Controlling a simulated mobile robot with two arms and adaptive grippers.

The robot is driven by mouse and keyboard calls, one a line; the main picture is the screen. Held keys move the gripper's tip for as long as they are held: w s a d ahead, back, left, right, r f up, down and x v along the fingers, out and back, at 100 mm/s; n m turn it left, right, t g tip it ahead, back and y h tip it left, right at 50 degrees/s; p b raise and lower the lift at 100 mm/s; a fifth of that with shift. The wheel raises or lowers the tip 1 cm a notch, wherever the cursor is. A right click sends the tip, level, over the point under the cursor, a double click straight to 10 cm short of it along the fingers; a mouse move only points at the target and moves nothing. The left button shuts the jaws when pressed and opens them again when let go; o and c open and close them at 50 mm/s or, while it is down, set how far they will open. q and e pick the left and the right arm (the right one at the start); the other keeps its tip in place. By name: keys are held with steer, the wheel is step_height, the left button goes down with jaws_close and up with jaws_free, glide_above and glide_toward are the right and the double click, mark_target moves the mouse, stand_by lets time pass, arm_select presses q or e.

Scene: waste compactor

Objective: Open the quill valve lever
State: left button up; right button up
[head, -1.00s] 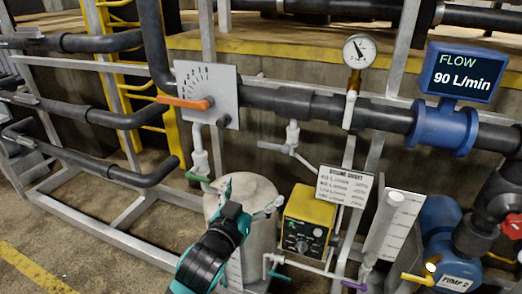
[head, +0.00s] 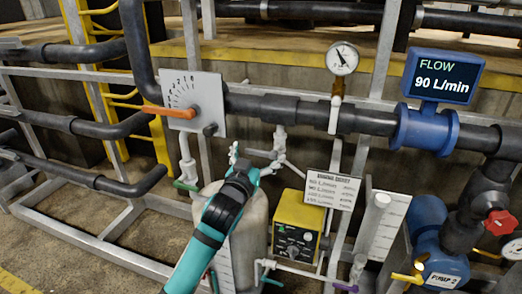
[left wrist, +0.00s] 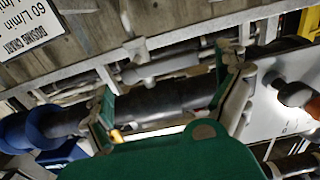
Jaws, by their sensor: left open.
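The quill valve is most likely the small white valve (head: 280,140) under the dark pipe, with a pale lever (head: 258,153) pointing left, both in the head view. My left gripper (head: 253,160) is open just below and in front of this lever. I cannot tell whether it touches the lever. In the left wrist view, the open left gripper (left wrist: 168,75) has its two green-and-grey fingers far apart, with the dark pipe behind them. A pale fitting (left wrist: 138,50) shows between and beyond the fingers; I cannot tell if it is the valve. My right gripper is not in view.
An orange lever (head: 165,111) sits on a scale plate (head: 205,85) to the left. A green-handled valve (head: 187,172) hangs below it. A tank (head: 256,215), yellow pump box (head: 299,220), dosing chart (head: 332,187) and blue flow meter (head: 426,130) stand close around.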

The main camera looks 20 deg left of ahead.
arm_select(q)
steer(key=shift+w, duration=1.3)
steer(key=c, duration=1.5)
steer(key=shift+f, duration=0.1)
